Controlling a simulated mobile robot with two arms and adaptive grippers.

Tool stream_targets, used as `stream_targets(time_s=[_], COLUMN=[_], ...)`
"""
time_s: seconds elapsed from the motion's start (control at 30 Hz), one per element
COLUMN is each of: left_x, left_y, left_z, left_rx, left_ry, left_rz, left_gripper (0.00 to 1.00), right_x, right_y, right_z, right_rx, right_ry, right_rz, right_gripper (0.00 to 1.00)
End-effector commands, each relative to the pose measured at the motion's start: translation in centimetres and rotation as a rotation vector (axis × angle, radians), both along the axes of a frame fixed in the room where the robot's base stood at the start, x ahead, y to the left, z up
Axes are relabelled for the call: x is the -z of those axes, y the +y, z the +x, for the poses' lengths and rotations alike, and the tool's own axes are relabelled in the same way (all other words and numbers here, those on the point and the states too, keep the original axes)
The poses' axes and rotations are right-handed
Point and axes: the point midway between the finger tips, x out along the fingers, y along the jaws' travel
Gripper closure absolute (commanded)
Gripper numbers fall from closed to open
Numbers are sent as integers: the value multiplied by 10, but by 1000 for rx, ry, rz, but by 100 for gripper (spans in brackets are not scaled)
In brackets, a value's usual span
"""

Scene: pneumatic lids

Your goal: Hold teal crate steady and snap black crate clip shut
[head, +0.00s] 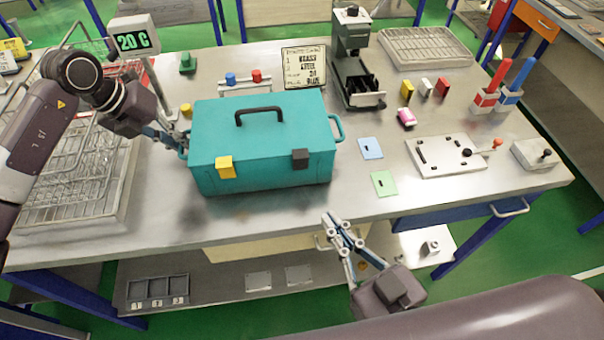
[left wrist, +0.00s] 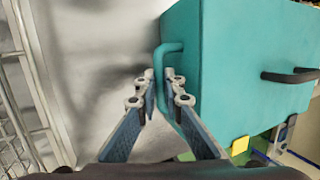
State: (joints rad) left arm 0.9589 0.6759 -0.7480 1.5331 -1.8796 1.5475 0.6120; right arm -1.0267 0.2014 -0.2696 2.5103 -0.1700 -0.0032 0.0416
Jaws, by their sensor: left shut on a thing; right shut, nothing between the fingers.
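The teal crate (head: 262,165) stands on the metal table with its lid down and a dark handle (head: 259,114) on top. A black clip (head: 300,158) sits at the right of its front upper edge, and a yellow clip (head: 225,167) at the left. I cannot tell whether the black clip is latched. My left gripper (head: 183,146) is shut on the crate's left side handle, which also shows in the left wrist view (left wrist: 171,47). My right gripper (head: 336,222) is shut and empty, in front of the table edge, below and apart from the black clip.
A wire rack (head: 70,205) is at the left. Blue (head: 370,148) and green (head: 384,183) cards lie right of the crate, with a white plate fixture (head: 447,157) beyond. A grey press (head: 352,60) stands behind. The table strip before the crate is clear.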

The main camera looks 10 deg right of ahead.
Motion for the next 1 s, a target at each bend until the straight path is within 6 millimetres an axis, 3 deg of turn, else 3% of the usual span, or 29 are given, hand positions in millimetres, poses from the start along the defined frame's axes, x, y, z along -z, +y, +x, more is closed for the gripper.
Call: stream_targets(time_s=[0.07, 0.1, 0.27, 0.67, 1.0], left_x=[0, 0, 0, -7, -68], left_y=[0, 0, 0, 3, 28], left_z=[0, 0, 0, -1, -13], left_rx=[-2, -2, -1, 0, -3], left_ry=[0, 0, -1, -1, -4], left_rz=[0, 0, 0, -1, 1], left_gripper=[100, 89, 72, 72, 72], right_x=[0, 0, 0, 0, 0], right_y=[0, 0, 0, 0, 0], right_z=[0, 0, 0, 0, 0], right_rx=[0, 0, 0, 0, 0], right_ry=[0, 0, 0, 0, 0], right_rz=[0, 0, 0, 0, 0], right_gripper=[100, 100, 100, 100, 100])
